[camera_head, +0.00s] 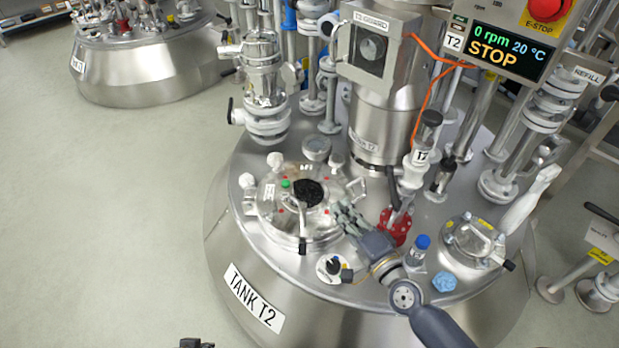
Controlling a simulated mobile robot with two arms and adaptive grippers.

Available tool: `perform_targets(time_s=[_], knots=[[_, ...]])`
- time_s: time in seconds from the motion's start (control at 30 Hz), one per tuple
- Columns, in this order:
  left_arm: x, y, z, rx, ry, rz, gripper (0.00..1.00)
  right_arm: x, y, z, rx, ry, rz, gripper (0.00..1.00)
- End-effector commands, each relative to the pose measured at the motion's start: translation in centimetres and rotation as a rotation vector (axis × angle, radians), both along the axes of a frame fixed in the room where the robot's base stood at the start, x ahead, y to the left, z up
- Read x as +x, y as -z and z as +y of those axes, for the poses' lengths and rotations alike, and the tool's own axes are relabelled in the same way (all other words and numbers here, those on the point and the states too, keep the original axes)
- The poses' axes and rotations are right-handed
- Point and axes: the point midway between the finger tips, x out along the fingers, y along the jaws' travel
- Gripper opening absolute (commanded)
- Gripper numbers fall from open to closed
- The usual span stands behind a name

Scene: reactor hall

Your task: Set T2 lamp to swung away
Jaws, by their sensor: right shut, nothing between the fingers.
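A fitting with a T2 tag (421,156), a black cap and a pale body stands behind a red flanged piece (395,227) on the tank lid; I take it for the T2 lamp, but cannot be sure. The round hatch (272,205) with a dark round opening (308,193) lies to its left. My right gripper (345,213) is shut and empty at the hatch's right edge, left of the red piece; I cannot tell whether it touches anything. A small dark part (195,343) at the bottom edge looks like my left gripper, mostly cut off.
A black knob (334,266), a blue-capped fitting (419,246) and a crumpled blue cloth (444,282) are near my right arm. A second hatch (472,238) is at the right. The display (500,50) reads STOP, 0 rpm. Open floor (120,200) lies left.

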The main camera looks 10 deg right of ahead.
Motion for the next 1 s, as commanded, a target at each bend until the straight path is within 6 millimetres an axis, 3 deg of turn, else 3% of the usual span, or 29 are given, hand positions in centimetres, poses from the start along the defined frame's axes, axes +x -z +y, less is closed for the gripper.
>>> perform_targets(time_s=[0.17,0.57,0.77,1.0], knots=[[-2.4,1.1,0.7,0.019,-0.007,0.099,0.0,-0.5,0.0,-0.1,-0.005,0.032,0.004,0.0],[-2.4,1.3,0.7,0.02,-0.007,0.102,0.0,-0.2,0.1,-0.1,-0.004,0.033,0.002,0.0],[-2.4,1.4,0.7,0.02,-0.007,0.102,0.0,2.3,0.0,0.7,-0.002,0.032,0.0,0.0],[-2.4,1.3,0.7,0.02,-0.006,0.102,0.0,6.9,0.2,2.0,-0.002,0.032,0.0,0.0]])
